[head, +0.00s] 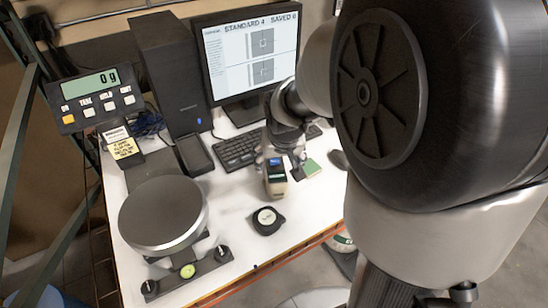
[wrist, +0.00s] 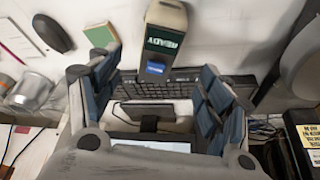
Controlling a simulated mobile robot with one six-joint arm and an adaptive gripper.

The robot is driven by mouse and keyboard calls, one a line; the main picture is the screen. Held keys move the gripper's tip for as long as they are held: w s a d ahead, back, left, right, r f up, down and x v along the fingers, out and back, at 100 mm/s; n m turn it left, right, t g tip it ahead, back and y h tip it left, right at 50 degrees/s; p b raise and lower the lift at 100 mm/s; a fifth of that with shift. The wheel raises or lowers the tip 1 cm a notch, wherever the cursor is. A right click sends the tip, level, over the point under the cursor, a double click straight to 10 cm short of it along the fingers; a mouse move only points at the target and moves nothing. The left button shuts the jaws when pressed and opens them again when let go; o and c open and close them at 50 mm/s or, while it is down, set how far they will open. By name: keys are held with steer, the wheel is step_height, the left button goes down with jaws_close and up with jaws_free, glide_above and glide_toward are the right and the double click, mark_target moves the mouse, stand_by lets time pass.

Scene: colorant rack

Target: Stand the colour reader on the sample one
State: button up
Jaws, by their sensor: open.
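I cannot tell which sample is number one. My gripper (wrist: 158,90) is open and empty, with the reader just past its fingers. In the head view my gripper (head: 290,155) is small, behind the reader.
A round black-rimmed item (head: 267,219) sits in front of the reader. A scale with a round plate (head: 163,214) stands at left. A keyboard (head: 240,150) and monitor (head: 250,55) are behind. A mouse (wrist: 52,33) and notepad (wrist: 20,42) lie off to one side.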

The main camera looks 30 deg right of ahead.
steer(key=shift+s+a+r, duration=0.1)
steer(key=shift+s+r, duration=0.1)
steer(key=shift+r, duration=0.25)
steer(key=s+a+r+n, duration=0.1)
steer(key=s+a+r, duration=0.2)
steer(key=s, duration=0.3)
steer(key=s+a+r+n+y, duration=0.1)
steer(key=s+a+r, duration=0.2)
steer(key=s+a, duration=0.2)
steer(key=s+a+r+n, duration=0.2)
steer(key=s+a+r, duration=0.1)
steer(key=s, duration=0.6)
steer(key=shift+a+y, duration=0.3)
steer(key=shift+a, duration=0.15)
